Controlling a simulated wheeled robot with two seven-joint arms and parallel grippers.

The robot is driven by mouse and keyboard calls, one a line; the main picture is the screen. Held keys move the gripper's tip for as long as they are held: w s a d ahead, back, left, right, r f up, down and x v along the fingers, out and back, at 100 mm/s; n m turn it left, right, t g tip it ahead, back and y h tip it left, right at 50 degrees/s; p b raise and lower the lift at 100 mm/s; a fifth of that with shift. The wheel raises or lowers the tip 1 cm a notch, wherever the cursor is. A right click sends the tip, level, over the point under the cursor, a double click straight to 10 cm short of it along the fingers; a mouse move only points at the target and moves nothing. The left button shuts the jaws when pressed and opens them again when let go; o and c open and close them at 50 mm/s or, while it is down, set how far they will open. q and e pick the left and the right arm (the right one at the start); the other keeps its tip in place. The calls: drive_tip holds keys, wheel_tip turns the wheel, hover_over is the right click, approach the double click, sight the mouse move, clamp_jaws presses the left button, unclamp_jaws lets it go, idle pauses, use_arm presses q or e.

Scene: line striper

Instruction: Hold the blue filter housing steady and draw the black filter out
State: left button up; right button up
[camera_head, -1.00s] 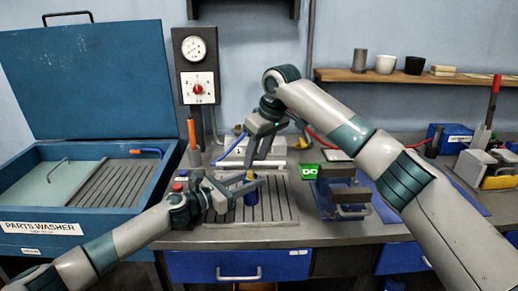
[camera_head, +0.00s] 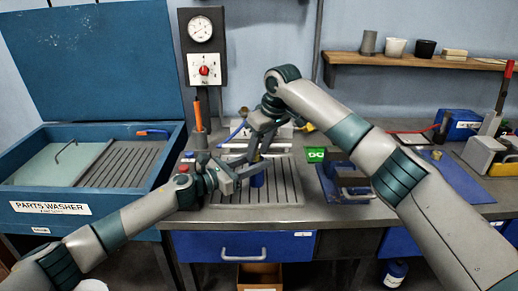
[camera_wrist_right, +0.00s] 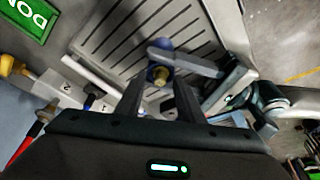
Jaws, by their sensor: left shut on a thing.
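The blue filter housing (camera_head: 257,180) stands upright on the grooved grey drain board. My left gripper (camera_head: 246,172) comes in from the left and is shut on it. In the right wrist view the housing (camera_wrist_right: 160,47) shows beyond my right fingers, with the left gripper's fingers against it. A small brass-yellow top piece (camera_wrist_right: 158,76) sits at its upper end. The black filter cannot be made out clearly. My right gripper (camera_head: 256,154) is just above the housing. Its fingers (camera_wrist_right: 157,92) are apart and empty in the right wrist view, pointing down towards the top piece.
The blue parts washer (camera_head: 95,208) stands at left with its lid up. The grooved drain board (camera_head: 288,185) has bare room around the housing. A green sign (camera_head: 316,154) and a blue mat (camera_head: 455,185) lie to the right. A gauge panel (camera_head: 203,50) hangs behind.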

idle(0.5)
clamp_jaws()
drive_tip(key=shift+r, duration=0.7)
idle(0.6)
wheel_tip(320, 180, up, 11)
drive_tip(key=shift+f, duration=0.2)
idle(2.0)
use_arm(q)
drive_tip(key=o, duration=1.4)
drive_tip(key=shift+a, duration=0.1)
drive_tip(key=v, duration=1.1)
drive_tip(key=shift+s+a, duration=0.25)
drive_tip(key=shift+a, duration=0.1)
